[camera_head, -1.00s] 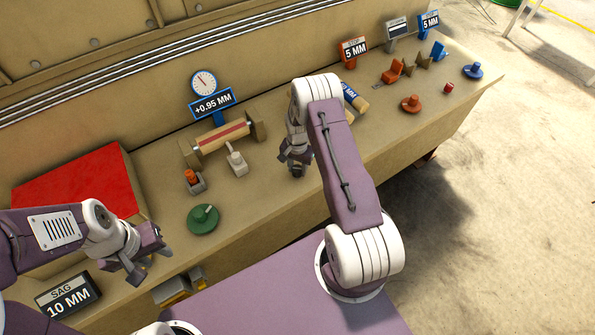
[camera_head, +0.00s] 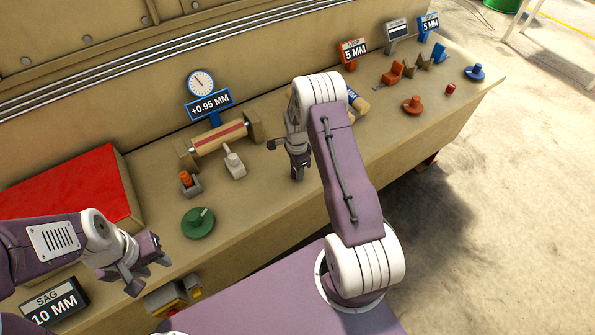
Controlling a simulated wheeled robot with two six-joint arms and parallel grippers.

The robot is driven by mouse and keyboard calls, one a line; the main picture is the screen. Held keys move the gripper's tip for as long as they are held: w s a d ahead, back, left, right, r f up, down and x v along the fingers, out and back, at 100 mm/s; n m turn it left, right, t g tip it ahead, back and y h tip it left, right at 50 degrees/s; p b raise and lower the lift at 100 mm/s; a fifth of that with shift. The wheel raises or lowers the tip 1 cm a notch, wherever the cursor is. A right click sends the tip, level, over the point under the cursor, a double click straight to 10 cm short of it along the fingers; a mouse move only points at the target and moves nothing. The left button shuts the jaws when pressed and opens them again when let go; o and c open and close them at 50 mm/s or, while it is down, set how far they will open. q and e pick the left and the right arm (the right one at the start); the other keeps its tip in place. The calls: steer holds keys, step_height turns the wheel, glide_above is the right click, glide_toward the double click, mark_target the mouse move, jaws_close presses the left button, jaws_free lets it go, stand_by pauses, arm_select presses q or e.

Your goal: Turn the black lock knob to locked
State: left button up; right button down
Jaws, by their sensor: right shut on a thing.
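My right gripper (camera_head: 298,172) points down at the bench top, right of the white lever. Its fingers are shut on a small dark thing at the bench surface, which I take to be the black lock knob; the fingers and wrist hide nearly all of it, so its setting cannot be read. My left gripper (camera_head: 146,270) hangs in front of the bench at the lower left, fingers apart and empty, away from the knob.
A roller (camera_head: 219,138) with a dial gauge (camera_head: 201,83) stands behind. A white lever (camera_head: 234,163), an orange-topped switch (camera_head: 188,183) and a green knob (camera_head: 198,222) are to the left. A red panel (camera_head: 75,187) lies far left. Orange controls (camera_head: 412,105) stand right.

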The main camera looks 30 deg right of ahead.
steer(key=shift+m, duration=0.3)
stand_by(0.4)
steer(key=c, duration=1.1)
jaws_free()
steer(key=shift+w, duration=0.1)
steer(key=shift+o, duration=0.8)
steer(key=shift+a+r, duration=0.1)
steer(key=shift+a, duration=0.1)
steer(key=shift+d+r, duration=0.1)
steer(key=shift+r, duration=0.2)
step_height(320, 180, up, 8)
steer(key=shift+f+b, duration=0.1)
steer(key=shift+b, duration=1.05)
steer(key=shift+r, duration=0.35)
steer(key=shift+a, duration=0.2)
